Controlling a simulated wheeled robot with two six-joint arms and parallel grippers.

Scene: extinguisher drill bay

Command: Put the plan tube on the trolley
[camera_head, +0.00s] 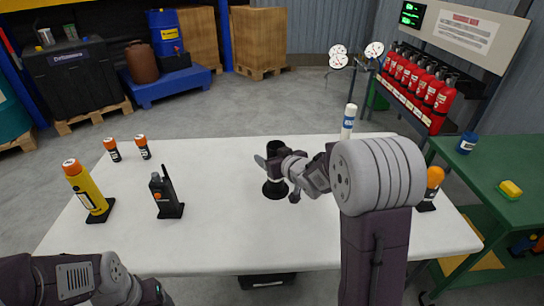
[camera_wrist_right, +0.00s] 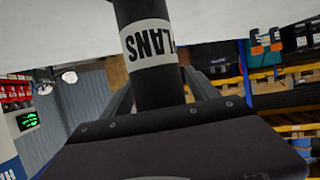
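The black plan tube (camera_head: 275,150) stands upright near the middle of the white table (camera_head: 225,235), in a round black base. Its white PLANS band (camera_wrist_right: 149,43) shows upside down in the right wrist view. My right gripper (camera_head: 272,163) is at the tube, with one finger on each side of it. The fingers meet the tube's edges in the picture, but I cannot tell whether they press on it. A green trolley (camera_head: 505,185) stands right of the table. My left gripper (camera_head: 150,292) is low at the near left, its fingers not clearly visible.
A yellow cylinder (camera_head: 88,190), a black radio (camera_head: 166,195) and two small orange-capped canisters (camera_head: 142,147) stand on the left. A white tube (camera_head: 348,120) stands behind my right arm and an orange-topped item (camera_head: 433,187) right of it. The trolley bears a blue can (camera_head: 466,143) and yellow sponge (camera_head: 510,189).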

